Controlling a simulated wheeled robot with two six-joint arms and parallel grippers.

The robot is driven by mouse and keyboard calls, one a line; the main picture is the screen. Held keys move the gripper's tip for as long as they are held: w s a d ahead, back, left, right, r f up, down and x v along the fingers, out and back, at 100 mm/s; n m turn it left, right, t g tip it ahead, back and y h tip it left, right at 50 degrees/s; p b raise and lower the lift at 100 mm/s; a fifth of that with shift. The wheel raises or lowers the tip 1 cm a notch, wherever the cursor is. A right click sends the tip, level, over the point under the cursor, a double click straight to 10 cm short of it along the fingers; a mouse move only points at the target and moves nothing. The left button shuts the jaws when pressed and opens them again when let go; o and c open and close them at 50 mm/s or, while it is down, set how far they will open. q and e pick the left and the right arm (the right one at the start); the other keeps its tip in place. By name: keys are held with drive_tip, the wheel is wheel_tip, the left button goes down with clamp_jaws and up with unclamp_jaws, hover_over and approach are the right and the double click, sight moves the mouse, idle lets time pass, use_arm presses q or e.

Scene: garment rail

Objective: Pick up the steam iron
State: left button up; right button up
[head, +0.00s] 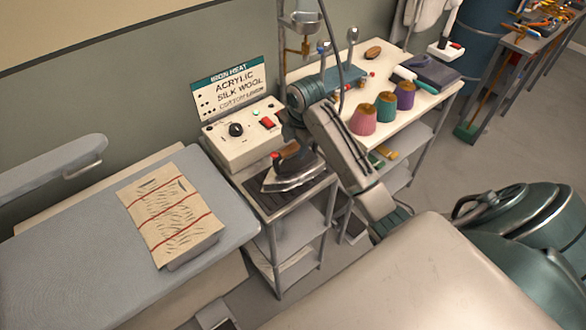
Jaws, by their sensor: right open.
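The steam iron (293,174) has a silver soleplate and a dark and brown handle. It rests on a dark ribbed pad (316,184) on top of a small metal stand. My right gripper (290,138) reaches down from above, close over the iron's handle, and is open. The wrist and forearm hide part of the gripper and the area behind it. I cannot tell whether the fingers touch the handle. My left gripper is out of view.
A control box (237,134) with a knob and red switch stands behind the iron, below a heat sign (228,86). The ironing board (60,236) at left holds a beige striped cloth (170,215). A white table (410,110) at right carries thread cones (363,120).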

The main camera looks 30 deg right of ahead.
sight(293, 159)
drive_tip(key=f+p, duration=0.1)
drive_tip(key=f, duration=0.1)
drive_tip(key=w+f+p, duration=0.1)
drive_tip(key=f, duration=0.1)
drive_tip(key=shift+w+p, duration=0.15)
drive_tip(key=shift+p, duration=0.15)
drive_tip(key=shift+w+f, duration=0.1)
drive_tip(key=shift+f, duration=0.2)
clamp_jaws()
idle(0.8)
drive_tip(key=shift+w+r, duration=0.1)
